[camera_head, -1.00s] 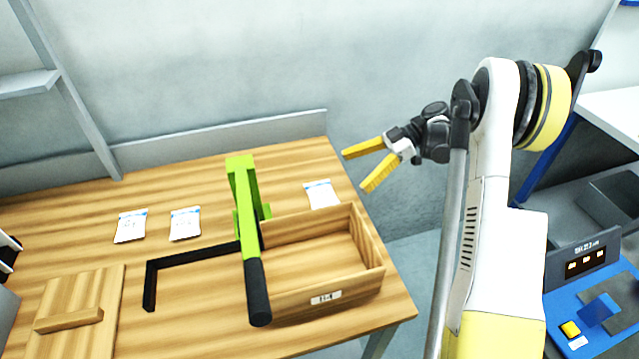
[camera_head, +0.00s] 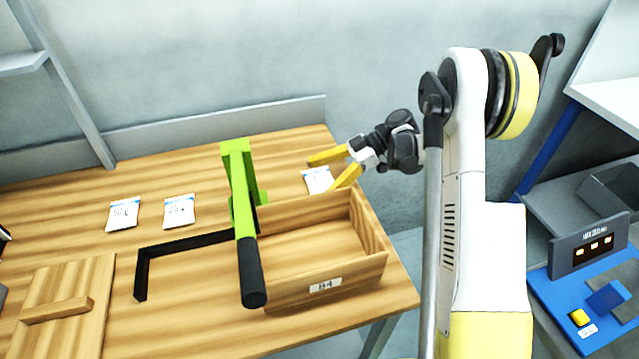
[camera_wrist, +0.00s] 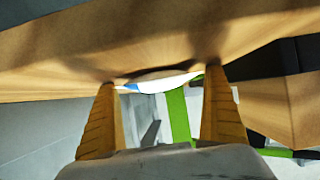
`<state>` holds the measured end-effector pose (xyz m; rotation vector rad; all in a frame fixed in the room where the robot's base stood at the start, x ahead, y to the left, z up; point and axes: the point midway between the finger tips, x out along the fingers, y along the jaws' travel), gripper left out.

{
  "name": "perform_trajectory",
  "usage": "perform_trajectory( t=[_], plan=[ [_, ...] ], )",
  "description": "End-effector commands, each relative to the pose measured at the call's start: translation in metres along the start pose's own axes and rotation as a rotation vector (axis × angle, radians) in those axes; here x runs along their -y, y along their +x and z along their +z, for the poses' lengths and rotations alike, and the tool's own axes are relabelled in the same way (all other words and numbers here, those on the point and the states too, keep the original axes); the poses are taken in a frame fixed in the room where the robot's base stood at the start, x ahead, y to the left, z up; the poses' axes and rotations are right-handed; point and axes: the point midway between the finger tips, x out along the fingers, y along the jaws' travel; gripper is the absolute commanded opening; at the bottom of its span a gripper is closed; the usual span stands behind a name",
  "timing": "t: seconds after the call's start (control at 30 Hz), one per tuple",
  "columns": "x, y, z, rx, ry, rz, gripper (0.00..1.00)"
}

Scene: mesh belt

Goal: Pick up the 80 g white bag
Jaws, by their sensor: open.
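Three small white bags with blue top edges lie flat on the wooden table. One bag (camera_head: 318,181) is at the back right, behind the open box. The other two, a left bag (camera_head: 123,215) and a middle bag (camera_head: 180,210), lie left of the green lever; their print is too small to read surely. My gripper (camera_head: 323,173) is open, its yellow fingers spread at the back-right bag and partly in front of it. In the wrist view a thin white and blue strip of that bag (camera_wrist: 165,84) shows between the fingertips. Nothing is held.
A wooden box (camera_head: 325,287) labelled B4 stands just in front of the back-right bag. A green lever press with a black handle (camera_head: 240,200) stands beside it. A wooden board (camera_head: 70,275) lies front left. A low grey wall strip (camera_head: 220,122) runs behind the table.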

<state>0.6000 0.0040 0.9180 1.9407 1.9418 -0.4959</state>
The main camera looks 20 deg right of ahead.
Motion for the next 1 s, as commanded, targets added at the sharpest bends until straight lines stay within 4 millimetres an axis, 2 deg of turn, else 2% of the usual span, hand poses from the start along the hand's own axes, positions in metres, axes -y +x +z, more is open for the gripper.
perform_trajectory(
  t=[0.1, 0.13, 0.3, 0.57, 0.67, 1.0],
  plan=[
    [0.000, -0.001, -0.001, 0.000, 0.000, 0.001, 1.00],
    [0.000, -0.001, -0.001, 0.000, 0.000, 0.000, 0.94],
    [0.000, -0.001, -0.001, 0.000, 0.000, 0.000, 0.44],
    [0.000, -0.002, -0.001, 0.000, 0.000, 0.000, 0.44],
    [0.000, -0.005, -0.007, 0.000, 0.000, 0.000, 0.44],
    [0.000, -0.037, -0.067, 0.000, 0.000, 0.000, 0.44]
  ],
)
